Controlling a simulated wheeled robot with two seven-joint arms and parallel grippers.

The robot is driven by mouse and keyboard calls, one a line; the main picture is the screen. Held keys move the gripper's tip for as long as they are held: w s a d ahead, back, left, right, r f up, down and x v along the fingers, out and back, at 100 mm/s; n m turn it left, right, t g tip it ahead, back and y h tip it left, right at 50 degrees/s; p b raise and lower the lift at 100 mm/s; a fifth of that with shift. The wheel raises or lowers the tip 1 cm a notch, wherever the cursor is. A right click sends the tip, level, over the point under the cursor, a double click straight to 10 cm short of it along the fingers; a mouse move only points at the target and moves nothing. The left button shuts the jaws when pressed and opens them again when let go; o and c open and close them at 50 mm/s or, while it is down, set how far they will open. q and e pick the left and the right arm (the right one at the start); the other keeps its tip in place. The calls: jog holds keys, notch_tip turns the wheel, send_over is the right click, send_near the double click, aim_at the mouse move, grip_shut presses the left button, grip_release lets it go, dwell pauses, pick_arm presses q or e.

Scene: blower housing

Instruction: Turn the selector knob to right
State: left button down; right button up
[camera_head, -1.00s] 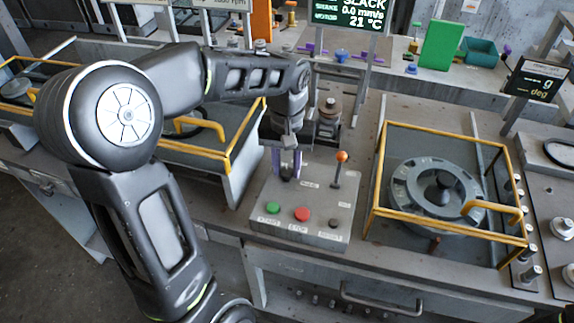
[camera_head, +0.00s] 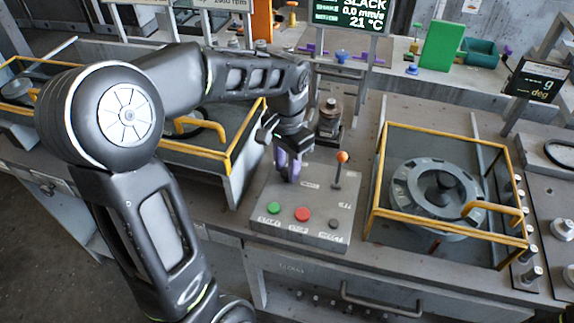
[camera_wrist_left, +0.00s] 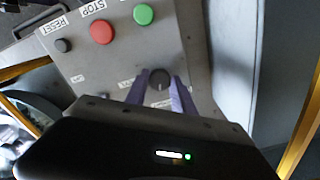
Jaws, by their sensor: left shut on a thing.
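The selector knob (camera_wrist_left: 159,79) is a small dark round knob with a pale pointer line, on the grey control box (camera_head: 262,222). In the left wrist view it sits between the two purple fingers of my left gripper (camera_wrist_left: 160,88), which are shut on it. In the head view my left gripper (camera_head: 288,172) reaches down onto the back left of the box and hides the knob. My right gripper is not in view.
The box also bears a green button (camera_head: 274,208), a red button (camera_head: 302,214), a dark reset button (camera_head: 333,223) and an orange-tipped lever (camera_head: 342,157) close right of my gripper. Yellow-framed guards (camera_head: 375,190) stand on both sides.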

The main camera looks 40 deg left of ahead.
aim_at(287, 172)
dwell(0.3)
pick_arm(q)
jog(key=c, duration=1.1)
grip_release()
jog(key=shift+o, duration=0.2)
jog(key=shift+r, duration=0.1)
notch_tip(287, 172, up, 8)
jog(key=shift+f+b, duration=0.2)
jog(key=shift+b, duration=0.1)
